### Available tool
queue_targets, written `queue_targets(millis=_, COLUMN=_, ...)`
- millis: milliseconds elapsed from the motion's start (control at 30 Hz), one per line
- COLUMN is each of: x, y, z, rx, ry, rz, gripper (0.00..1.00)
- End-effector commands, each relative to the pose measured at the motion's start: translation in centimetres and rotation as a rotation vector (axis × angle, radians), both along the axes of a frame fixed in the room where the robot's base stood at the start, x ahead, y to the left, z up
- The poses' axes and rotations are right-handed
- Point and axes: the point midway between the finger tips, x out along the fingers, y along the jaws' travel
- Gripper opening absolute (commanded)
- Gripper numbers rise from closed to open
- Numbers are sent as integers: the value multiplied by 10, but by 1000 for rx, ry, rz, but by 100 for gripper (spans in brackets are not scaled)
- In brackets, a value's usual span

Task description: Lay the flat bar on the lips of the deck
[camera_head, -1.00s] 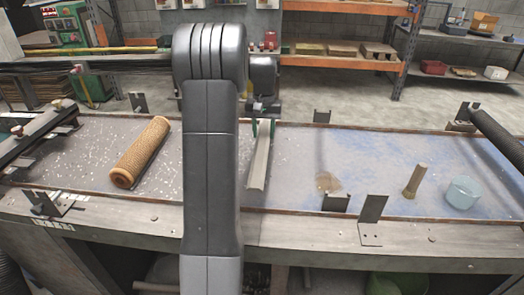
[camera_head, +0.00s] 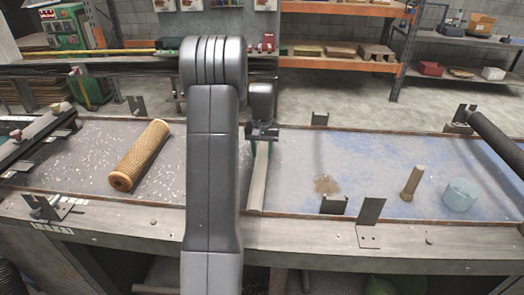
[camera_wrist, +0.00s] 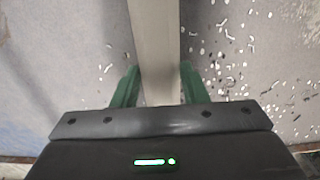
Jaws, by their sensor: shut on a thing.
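The flat bar (camera_head: 257,178) is a long pale grey strip lying across the deck from back to front. My gripper (camera_head: 262,140) is near the deck's back edge, shut on the bar's far part. In the wrist view the bar (camera_wrist: 154,45) runs between the two green fingers (camera_wrist: 159,86). The bar's near end is at the deck's front lip (camera_head: 310,215); I cannot tell whether it touches. The bar's far end is hidden by my gripper. The deck's back lip (camera_head: 370,131) is a thin brown rim.
A tan patterned roller (camera_head: 140,155) lies on the deck at left. A wooden peg (camera_head: 412,184) and a pale blue cup (camera_head: 461,194) stand at right. Dark brackets (camera_head: 370,218) rise along the front edge. A dark roller (camera_head: 495,138) is at far right. My arm hides part of the deck.

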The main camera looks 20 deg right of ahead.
Motion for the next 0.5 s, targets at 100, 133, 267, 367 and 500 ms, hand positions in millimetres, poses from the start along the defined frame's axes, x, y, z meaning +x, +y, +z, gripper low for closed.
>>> queue_targets(millis=100, x=0, y=0, z=-1, rx=0, ry=1, rz=0, gripper=59)
queue_targets(millis=133, x=0, y=0, z=-1, rx=0, ry=1, rz=0, gripper=62)
queue_targets(millis=267, x=0, y=0, z=-1, rx=0, ry=1, rz=0, gripper=62)
queue_targets(millis=367, x=0, y=0, z=0, rx=0, ry=1, rz=0, gripper=62)
queue_targets(millis=500, x=0, y=0, z=7, rx=-1, ry=-2, rz=0, gripper=62)
